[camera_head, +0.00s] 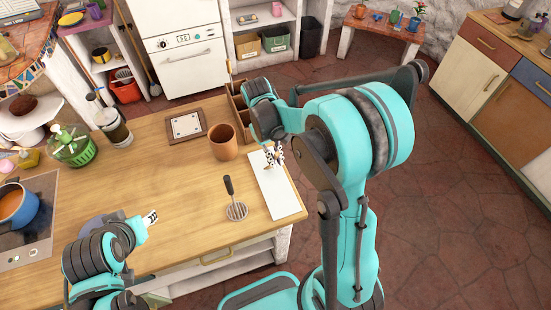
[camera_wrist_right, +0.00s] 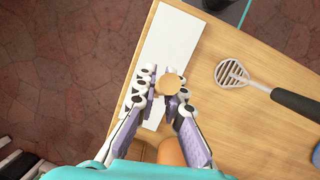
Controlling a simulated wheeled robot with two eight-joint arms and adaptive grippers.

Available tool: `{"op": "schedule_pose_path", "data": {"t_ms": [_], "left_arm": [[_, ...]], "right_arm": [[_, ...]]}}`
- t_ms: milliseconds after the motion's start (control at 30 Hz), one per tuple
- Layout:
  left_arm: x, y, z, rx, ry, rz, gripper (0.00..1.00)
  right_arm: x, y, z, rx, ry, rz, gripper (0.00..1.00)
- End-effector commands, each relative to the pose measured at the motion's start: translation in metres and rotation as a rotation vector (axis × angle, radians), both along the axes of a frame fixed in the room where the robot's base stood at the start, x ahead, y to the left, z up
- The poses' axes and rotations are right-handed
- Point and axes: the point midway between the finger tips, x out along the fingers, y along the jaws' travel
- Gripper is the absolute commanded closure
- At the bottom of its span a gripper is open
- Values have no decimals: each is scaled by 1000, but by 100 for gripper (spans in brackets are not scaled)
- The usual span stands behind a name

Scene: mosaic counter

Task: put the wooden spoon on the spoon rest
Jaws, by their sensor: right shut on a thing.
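My right gripper (camera_head: 274,157) is over the white rectangular board (camera_head: 272,190) at the counter's right edge. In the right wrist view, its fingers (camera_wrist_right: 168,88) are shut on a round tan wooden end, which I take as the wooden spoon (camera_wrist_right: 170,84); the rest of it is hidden. The board also shows beneath it in the right wrist view (camera_wrist_right: 172,40). No other thing looks like a spoon rest, but I cannot tell for sure that the board is it. My left gripper (camera_head: 150,218) is over the counter's front left; its finger gap is unclear.
A slotted masher (camera_head: 236,209) with a dark handle lies left of the board. A terracotta cup (camera_head: 223,142), a wooden box (camera_head: 239,103) and a framed white tile (camera_head: 187,125) stand behind. A blue pot (camera_head: 15,208) is at far left. The middle counter is clear.

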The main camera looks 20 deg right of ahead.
Motion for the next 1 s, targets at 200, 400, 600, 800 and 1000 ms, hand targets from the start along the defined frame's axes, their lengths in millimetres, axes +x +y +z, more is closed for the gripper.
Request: {"op": "schedule_pose_path", "data": {"t_ms": [200, 400, 600, 800, 1000], "left_arm": [[0, 0, -3, 0, 0, 0, 60], [0, 0, -3, 0, 0, 0, 60], [0, 0, 2, 0, 0, 0, 60], [0, 0, 8, 0, 0, 0, 60], [0, 0, 13, 0, 0, 0, 60]], "right_arm": [[0, 0, -3, 0, 0, 0, 70], [0, 0, -3, 0, 0, 0, 70], [1, 1, 6, 0, 0, 0, 70], [10, 5, 45, 0, 0, 1, 70], [20, 9, 87, 0, 0, 1, 70]]}}
